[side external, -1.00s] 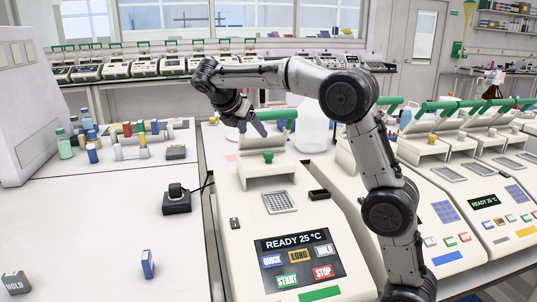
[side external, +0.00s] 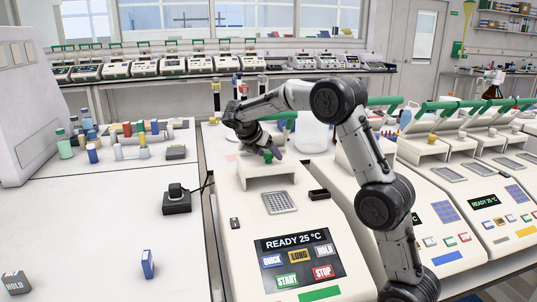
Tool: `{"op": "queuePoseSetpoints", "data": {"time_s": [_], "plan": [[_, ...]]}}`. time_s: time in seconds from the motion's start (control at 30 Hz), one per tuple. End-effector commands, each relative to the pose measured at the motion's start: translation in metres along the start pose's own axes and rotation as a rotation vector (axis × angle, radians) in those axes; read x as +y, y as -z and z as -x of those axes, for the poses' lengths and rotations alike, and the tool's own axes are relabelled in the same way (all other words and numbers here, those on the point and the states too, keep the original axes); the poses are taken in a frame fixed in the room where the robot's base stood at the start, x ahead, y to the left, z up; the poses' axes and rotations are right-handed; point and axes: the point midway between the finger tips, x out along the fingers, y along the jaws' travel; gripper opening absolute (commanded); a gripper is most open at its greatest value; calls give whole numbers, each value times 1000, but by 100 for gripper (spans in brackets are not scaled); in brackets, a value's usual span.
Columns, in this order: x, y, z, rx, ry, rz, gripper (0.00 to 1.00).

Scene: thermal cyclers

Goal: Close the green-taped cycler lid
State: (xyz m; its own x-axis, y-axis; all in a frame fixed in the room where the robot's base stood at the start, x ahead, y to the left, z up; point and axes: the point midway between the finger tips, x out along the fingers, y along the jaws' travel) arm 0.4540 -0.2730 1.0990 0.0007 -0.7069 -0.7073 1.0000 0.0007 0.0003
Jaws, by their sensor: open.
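The green-taped cycler (side external: 245,235) is the large cream unit at front centre, with green tape (side external: 320,293) on its front edge. Its lid (side external: 262,172) is raised at the back, leaving the sample block (side external: 279,202) uncovered. A green knob (side external: 267,157) is on the lid, and a green bar (side external: 284,115) shows behind, partly hidden by my arm. My gripper (side external: 272,153) is open, right at the lid's upper part by the knob. It hides part of the lid's top. I cannot tell whether the fingers touch the lid or knob.
More cyclers with raised lids (side external: 450,140) stand close on the right. A small black box (side external: 318,195) lies right of the sample block. A black device with a cable (side external: 177,202) is on the left bench, whose front is mostly clear.

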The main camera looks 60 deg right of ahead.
Motion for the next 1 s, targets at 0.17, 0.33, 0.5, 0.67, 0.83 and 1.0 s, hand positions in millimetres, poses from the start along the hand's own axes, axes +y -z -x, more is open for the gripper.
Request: {"op": "queuePoseSetpoints", "data": {"time_s": [0.17, 0.33, 0.5, 0.67, 0.83, 1.0], "plan": [[0, 0, -6, 0, 1, 0, 69], [0, 0, -6, 0, 1, 0, 69], [0, 0, -5, 0, 1, 0, 43], [0, 0, -5, 0, 0, 0, 15], [0, 0, -5, 0, 0, 0, 0], [0, 0, -5, 0, 0, 0, 0]]}}
